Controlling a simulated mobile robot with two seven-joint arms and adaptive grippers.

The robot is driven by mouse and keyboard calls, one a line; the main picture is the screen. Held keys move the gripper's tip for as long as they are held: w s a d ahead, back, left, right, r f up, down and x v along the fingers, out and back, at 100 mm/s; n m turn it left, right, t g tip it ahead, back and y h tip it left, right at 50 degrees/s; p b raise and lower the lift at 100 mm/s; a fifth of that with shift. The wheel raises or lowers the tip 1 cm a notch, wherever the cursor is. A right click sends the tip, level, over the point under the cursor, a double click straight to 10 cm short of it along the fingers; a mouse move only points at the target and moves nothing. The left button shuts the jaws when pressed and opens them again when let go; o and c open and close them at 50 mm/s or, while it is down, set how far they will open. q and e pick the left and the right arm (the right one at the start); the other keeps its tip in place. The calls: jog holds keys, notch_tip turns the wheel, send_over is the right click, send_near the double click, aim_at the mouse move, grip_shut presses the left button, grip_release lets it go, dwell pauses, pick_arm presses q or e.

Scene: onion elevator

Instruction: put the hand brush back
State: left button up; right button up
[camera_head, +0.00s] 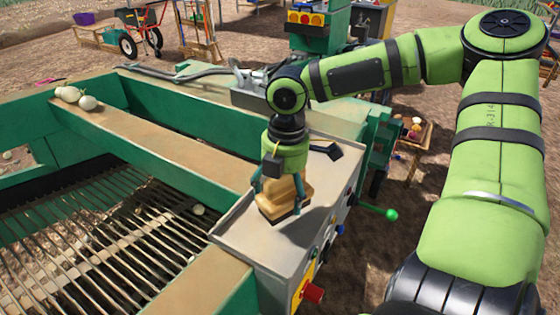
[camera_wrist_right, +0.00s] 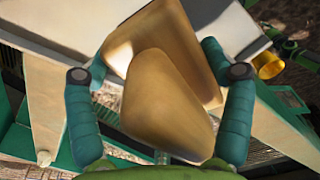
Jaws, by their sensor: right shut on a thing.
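My right gripper (camera_head: 280,185) points down over the grey metal tray top (camera_head: 243,228) of the machine. It is shut on a tan, blocky, wood-coloured thing that I take for the hand brush (camera_head: 284,201). In the right wrist view the hand brush (camera_wrist_right: 165,105) shows as two long tan parts between the two teal fingers (camera_wrist_right: 160,95). Its lower end is at or just above the tray; I cannot tell whether it touches. My left gripper is not in view.
A dark flat tool (camera_head: 327,151) lies on the tray behind my gripper. A lever with a green knob (camera_head: 391,215) and a red button (camera_head: 314,293) stick out at the machine's right side.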

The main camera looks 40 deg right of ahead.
aim_at(280, 204)
jog(key=shift+w+f, duration=0.15)
jog(key=shift+w, duration=0.05)
jog(key=shift+f, duration=0.25)
notch_tip(280, 204, down, 3)
jog(key=shift+f+p, duration=0.1)
jog(key=shift+p, duration=0.4)
jog(key=shift+f, duration=0.15)
jog(key=shift+f, duration=0.1)
jog(key=o, duration=1.4)
jog(key=shift+o, duration=0.2)
jog(key=r, duration=0.4)
jog(key=r+b, duration=0.1)
jog(key=r, duration=0.7)
jog(key=shift+d+r+b, duration=0.15)
jog(key=shift+d+b, duration=0.2)
jog(key=shift+b, duration=0.05)
